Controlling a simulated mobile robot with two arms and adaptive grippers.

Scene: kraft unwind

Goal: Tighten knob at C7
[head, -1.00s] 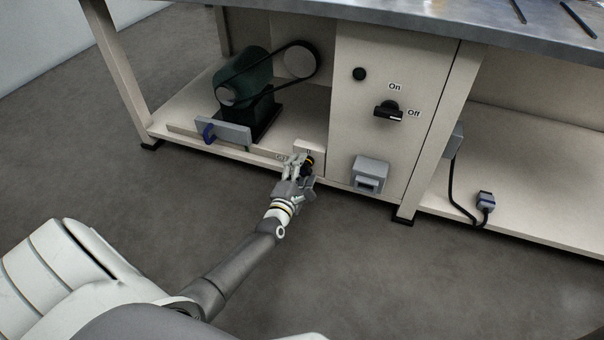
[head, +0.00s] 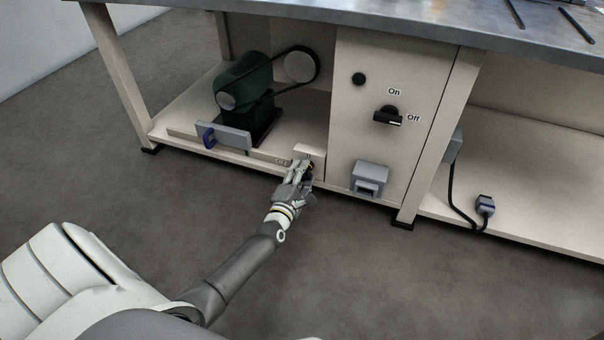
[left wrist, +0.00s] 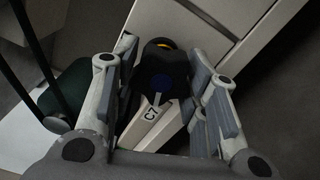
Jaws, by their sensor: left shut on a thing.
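The knob (left wrist: 164,72) at C7 is black with a blue centre and a little yellow behind it. It shows between the fingers of my left gripper (left wrist: 163,80) in the left wrist view. The C7 label (left wrist: 152,113) is on a pale piece just below the knob there. In the head view my left gripper (head: 302,168) is at the front edge of the lower shelf, shut on the knob, and its fingers hide most of the knob. My right gripper is not in view.
A green motor (head: 245,90) with a black belt stands on the shelf (head: 178,118). A grey plate (head: 222,139) with a blue handle is left of my gripper. A panel has an On/Off switch (head: 388,116) and a grey box (head: 369,179). The floor in front is clear.

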